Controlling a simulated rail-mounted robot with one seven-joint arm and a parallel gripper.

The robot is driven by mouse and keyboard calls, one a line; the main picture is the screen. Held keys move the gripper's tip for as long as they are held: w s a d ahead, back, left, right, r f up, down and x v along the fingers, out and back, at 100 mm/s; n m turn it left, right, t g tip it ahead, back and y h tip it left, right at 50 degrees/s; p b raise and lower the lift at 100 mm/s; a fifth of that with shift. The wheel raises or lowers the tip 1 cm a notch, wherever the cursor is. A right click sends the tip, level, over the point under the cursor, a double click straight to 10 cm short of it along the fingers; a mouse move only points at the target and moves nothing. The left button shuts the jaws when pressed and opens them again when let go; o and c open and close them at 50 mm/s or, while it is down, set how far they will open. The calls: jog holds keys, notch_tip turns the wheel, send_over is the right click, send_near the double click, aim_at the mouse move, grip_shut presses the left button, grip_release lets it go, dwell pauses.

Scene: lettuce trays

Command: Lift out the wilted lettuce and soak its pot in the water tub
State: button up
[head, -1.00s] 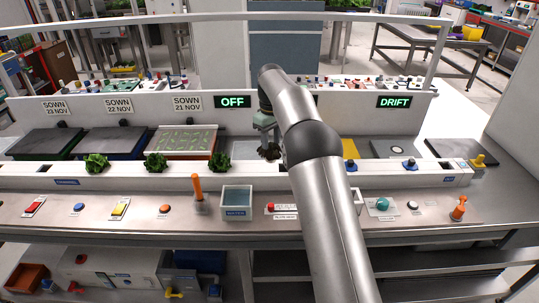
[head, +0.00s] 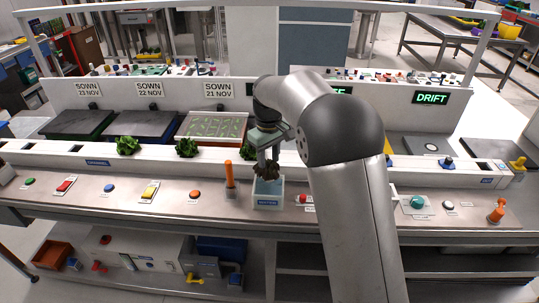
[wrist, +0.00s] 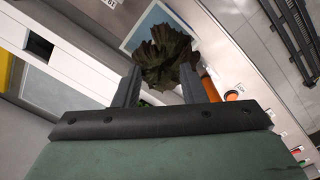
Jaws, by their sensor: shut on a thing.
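The wilted lettuce (head: 266,170) is a dark brown-green clump hanging below my gripper (head: 267,157). My gripper is shut on it and points down over the water tub (head: 268,204), a small pale box with blue water and a label on its front. In the wrist view the lettuce (wrist: 165,55) sits at the tips of the fingers (wrist: 160,84), in front of the tub (wrist: 128,44), covering part of the water. Its pot is not clearly visible. I cannot tell whether the lettuce touches the water.
An orange upright handle (head: 229,178) stands close to the tub's left. A red button (head: 303,198) is just right of it. Healthy green lettuces (head: 186,147) sit in the white channel (head: 70,158) behind. Coloured buttons line the bench front. My arm hides part of the right side.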

aim_at(269, 174)
jog(key=shift+f+b, duration=1.85)
jog(key=shift+f, duration=1.55)
jog(key=shift+r, duration=0.1)
jog(key=shift+r+p, duration=3.2)
jog(key=shift+r, duration=0.95)
